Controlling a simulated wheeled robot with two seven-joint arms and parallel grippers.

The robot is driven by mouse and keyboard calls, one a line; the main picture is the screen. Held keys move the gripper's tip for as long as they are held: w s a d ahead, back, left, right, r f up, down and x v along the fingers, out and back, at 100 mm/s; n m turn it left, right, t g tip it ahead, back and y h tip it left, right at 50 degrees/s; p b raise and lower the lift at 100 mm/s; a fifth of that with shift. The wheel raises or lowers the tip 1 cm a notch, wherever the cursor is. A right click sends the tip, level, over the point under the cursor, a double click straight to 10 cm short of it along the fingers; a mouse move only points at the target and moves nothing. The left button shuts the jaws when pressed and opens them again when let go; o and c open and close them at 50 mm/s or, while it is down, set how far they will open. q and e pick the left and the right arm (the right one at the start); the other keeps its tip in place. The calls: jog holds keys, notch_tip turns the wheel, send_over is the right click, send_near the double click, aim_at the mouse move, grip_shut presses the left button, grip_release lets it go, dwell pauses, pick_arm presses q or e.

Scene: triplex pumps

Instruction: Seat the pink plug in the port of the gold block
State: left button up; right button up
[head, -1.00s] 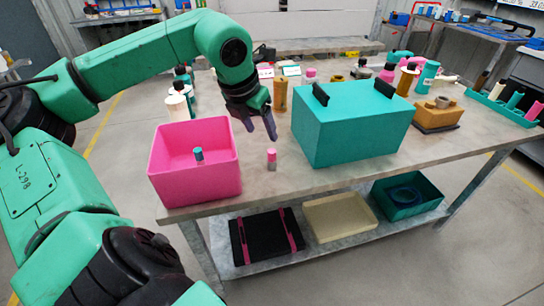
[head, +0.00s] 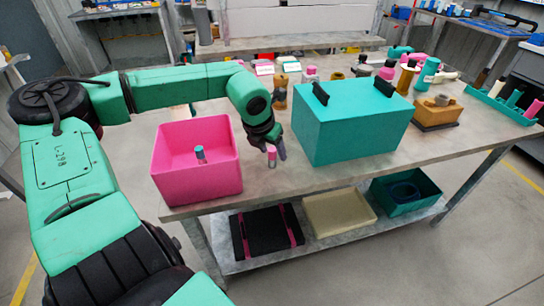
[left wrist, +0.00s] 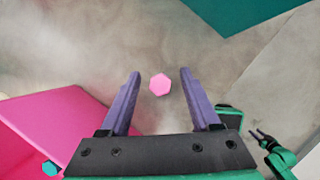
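The pink plug (head: 271,159) stands upright on the table between the pink bin and the teal box. In the left wrist view its pink hexagonal top (left wrist: 160,84) lies between the two purple fingers, with a gap on both sides. My left gripper (head: 275,152) is open and points down at the plug, its fingers around it without visible contact. The gold block (head: 437,114) sits on a dark base on the right part of the table, with a round raised port (head: 441,102) on top. My right gripper (left wrist: 262,138) seems to show small and dark at the lower right of the wrist view.
A pink bin (head: 197,181) holding a teal-topped plug (head: 200,154) stands left of my gripper. A large teal box (head: 350,130) with black handles stands between plug and gold block. Bottles and parts crowd behind it. A teal rack (head: 506,107) stands far right.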

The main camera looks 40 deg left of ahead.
aim_at(272, 149)
pick_arm(q)
grip_shut()
notch_tip(272, 149, up, 20)
jog(key=shift+p, duration=0.35)
